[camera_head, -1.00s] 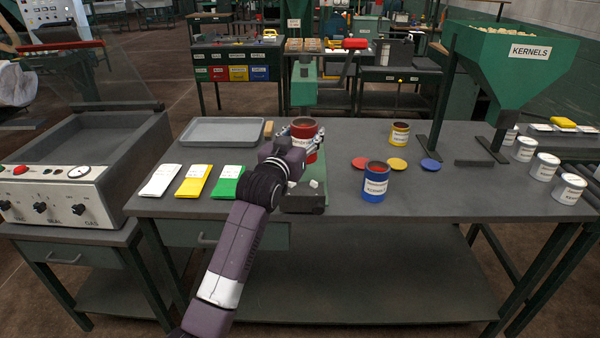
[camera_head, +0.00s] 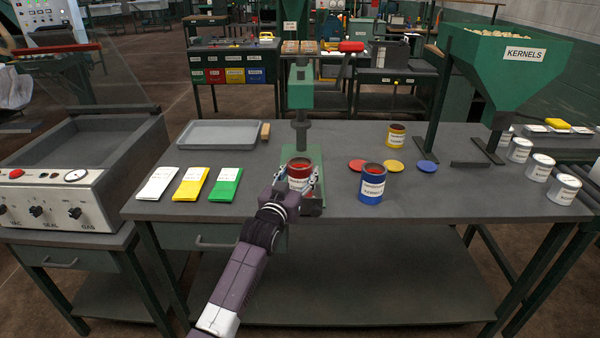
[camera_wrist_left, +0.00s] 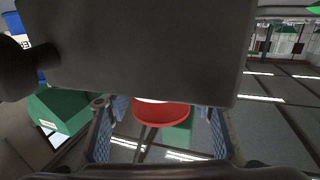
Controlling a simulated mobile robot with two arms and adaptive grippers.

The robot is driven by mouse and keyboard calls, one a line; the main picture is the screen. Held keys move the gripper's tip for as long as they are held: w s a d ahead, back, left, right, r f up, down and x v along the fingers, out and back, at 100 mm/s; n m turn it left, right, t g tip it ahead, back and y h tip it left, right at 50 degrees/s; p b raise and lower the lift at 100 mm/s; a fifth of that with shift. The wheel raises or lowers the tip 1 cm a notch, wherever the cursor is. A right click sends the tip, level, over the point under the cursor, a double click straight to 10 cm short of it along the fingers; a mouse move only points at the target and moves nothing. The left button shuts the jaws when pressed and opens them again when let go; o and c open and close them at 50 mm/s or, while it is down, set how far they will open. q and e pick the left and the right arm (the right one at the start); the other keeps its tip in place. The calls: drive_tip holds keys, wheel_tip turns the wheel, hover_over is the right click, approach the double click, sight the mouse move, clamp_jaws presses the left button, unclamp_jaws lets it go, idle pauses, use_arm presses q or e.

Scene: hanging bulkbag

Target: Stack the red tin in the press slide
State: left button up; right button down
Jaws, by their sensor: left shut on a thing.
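The red tin (camera_head: 299,176), open-topped with a white label, is upright between the fingers of my left gripper (camera_head: 296,180). The gripper is shut on it. The tin is in front of the green press (camera_head: 301,88), nearer to me than its dark plunger (camera_head: 301,135). It is over the near part of the press's green base (camera_head: 317,160), where the slide is mostly hidden by tin and gripper. I cannot tell whether the tin touches it. In the left wrist view red (camera_wrist_left: 162,113) shows between the finger pads. My right gripper is out of view.
A blue tin (camera_head: 372,187) stands to the right, with red, yellow and blue lids and a yellow tin (camera_head: 396,135) behind it. White, yellow and green packets (camera_head: 191,184) lie left. A grey tray (camera_head: 220,134) is behind them. A hopper (camera_head: 505,70) stands right.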

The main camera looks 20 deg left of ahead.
use_arm(q)
drive_tip(key=shift+f, duration=0.2)
drive_tip(key=o, duration=1.3)
drive_tip(key=shift+r, duration=0.25)
drive_tip(key=s, duration=1.2)
drive_tip(key=shift+a, duration=0.2)
